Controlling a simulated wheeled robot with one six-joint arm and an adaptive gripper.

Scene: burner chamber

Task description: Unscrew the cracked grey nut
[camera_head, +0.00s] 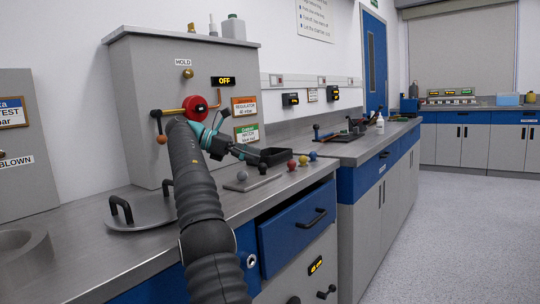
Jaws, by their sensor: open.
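I cannot make out a cracked grey nut in this view. A small grey ball-shaped piece (242,175) sits on a thin flat plate (262,181) on the steel bench; no crack shows on it at this size. My gripper (251,156) is open, small and partly lost against dark things behind it. It is right of the teal wrist, above the bench and beside a black tray (280,153). A red round fitting (196,108) on a brass pipe (172,112) shows on the grey cabinet, partly hidden by my arm.
The grey cabinet (135,95) has a lit OFF display (223,81). Red (291,164), yellow (303,160) and blue (312,155) balls line the bench's right side. A round lid with handles (148,212) lies at left. A blue drawer (296,222) protrudes below. Floor at right is clear.

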